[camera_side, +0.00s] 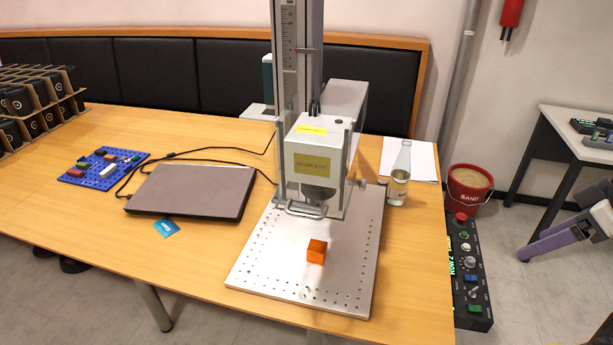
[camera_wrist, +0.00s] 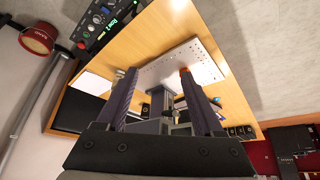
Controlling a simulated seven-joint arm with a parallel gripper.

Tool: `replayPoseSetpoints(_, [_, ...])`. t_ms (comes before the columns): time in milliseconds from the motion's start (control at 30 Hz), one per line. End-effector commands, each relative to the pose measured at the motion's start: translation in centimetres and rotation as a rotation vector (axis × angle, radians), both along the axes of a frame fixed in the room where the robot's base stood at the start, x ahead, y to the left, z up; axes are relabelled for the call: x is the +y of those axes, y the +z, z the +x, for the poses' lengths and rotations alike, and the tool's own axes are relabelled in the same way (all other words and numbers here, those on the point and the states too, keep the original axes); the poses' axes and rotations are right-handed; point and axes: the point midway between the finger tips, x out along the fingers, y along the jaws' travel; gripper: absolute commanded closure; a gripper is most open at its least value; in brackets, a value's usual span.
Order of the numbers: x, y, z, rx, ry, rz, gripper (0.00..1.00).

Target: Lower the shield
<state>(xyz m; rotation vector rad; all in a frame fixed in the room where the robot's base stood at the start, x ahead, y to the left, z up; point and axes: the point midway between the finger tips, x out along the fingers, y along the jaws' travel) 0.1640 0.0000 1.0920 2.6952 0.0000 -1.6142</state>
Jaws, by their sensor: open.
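The laser marker's head (camera_side: 316,150) is a pale box with yellow labels on a tall column. The shield (camera_side: 347,170) is a clear panelled guard around the head, with a metal loop handle (camera_side: 305,210) at its lower front. The shield is up, its lower edge above the perforated plate (camera_side: 345,285). An orange cube (camera_side: 316,251) sits uncovered on the plate; it also shows small in the wrist view. My gripper (camera_wrist: 158,74) is open and empty, its purple fingers apart. In the side view a purple finger (camera_side: 568,232) shows at the right edge, well away from the shield.
A glass bottle (camera_side: 398,175) stands right of the marker beside paper. A laptop (camera_side: 192,190), blue card and blue brick board (camera_side: 103,168) lie left. A control box (camera_side: 467,270) and a red sand bucket (camera_side: 468,188) are right of the table. Space in front of the marker is clear.

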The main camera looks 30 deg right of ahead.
Motion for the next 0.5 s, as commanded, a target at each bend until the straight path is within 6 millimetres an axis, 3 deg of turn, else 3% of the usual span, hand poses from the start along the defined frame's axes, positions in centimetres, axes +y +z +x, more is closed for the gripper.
replayPoseSetpoints(33, [0.0,0.0,0.0,0.000,0.000,0.000,0.36])
replayPoseSetpoints(167, [0.0,1.3,0.1,-0.004,0.000,0.000,0.60])
replayPoseSetpoints(267, [0.0,4.4,0.2,-0.009,0.000,0.000,0.78])
replayPoseSetpoints(400, [0.0,10.2,0.2,-0.008,0.000,0.000,1.00])
replayPoseSetpoints(500, [0.0,14.1,0.2,-0.007,0.000,0.000,1.00])
